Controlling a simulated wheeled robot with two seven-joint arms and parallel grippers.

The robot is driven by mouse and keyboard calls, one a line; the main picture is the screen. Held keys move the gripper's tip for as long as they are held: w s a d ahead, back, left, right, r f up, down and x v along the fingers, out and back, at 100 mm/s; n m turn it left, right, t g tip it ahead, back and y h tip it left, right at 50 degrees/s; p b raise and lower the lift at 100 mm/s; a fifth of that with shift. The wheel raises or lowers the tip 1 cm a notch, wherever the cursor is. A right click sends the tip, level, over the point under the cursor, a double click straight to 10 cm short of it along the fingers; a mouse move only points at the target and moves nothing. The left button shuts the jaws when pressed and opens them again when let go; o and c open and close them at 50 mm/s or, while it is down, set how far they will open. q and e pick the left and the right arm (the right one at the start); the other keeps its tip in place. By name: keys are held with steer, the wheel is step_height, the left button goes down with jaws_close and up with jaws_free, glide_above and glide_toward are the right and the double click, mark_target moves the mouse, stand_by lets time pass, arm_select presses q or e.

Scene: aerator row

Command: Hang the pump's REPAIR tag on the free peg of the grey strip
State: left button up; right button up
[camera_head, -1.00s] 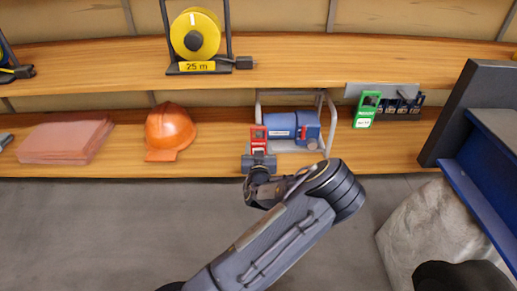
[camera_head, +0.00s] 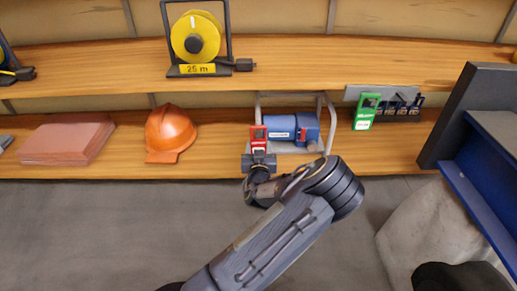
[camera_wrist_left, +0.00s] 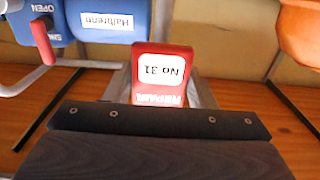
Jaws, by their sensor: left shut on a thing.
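The red REPAIR tag (camera_head: 258,136) is upright at the left end of the blue pump (camera_head: 292,127), which sits in a grey tubular frame on the lower shelf. In the left wrist view the tag (camera_wrist_left: 163,72) shows a white label, "No 31", upside down. My left gripper (camera_head: 259,162) is shut on the tag's lower end. Whether the tag still touches the pump is hard to tell. The grey strip (camera_head: 354,92) is at the right of the lower shelf. A green tag (camera_head: 366,111) covers its left part; dark small pegs or labels show to the right. My right gripper is not in view.
An orange helmet (camera_head: 170,132) and a stack of reddish sheets (camera_head: 66,140) lie left on the lower shelf. A yellow 25 m reel (camera_head: 197,37) stands on the upper shelf. A dark panel (camera_head: 468,110) and blue structure bound the right side. Shelf between helmet and pump is clear.

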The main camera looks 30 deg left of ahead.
arm_select(q)
steer(key=shift+r, duration=0.2)
steer(key=shift+s+d, duration=0.1)
steer(key=shift+s, duration=0.05)
steer(key=v, duration=0.8)
stand_by(1.1)
steer(key=shift+d, duration=0.1)
stand_by(0.4)
steer(key=d+f+m+t+h, duration=0.1)
steer(key=d+f+m+h, duration=0.15)
steer(key=d+h, duration=0.3)
steer(key=d+f+m+t+h, duration=0.2)
steer(key=d+m+h, duration=0.2)
steer(key=d, duration=0.3)
steer(key=s+r+p, duration=0.2)
steer(key=r+p, duration=1.6)
steer(key=r, duration=0.1)
steer(key=s+r+p, duration=0.2)
steer(key=r+p, duration=1.6)
steer(key=r, duration=0.2)
steer(key=shift+s+p, duration=0.35)
steer(key=shift+p, duration=0.05)
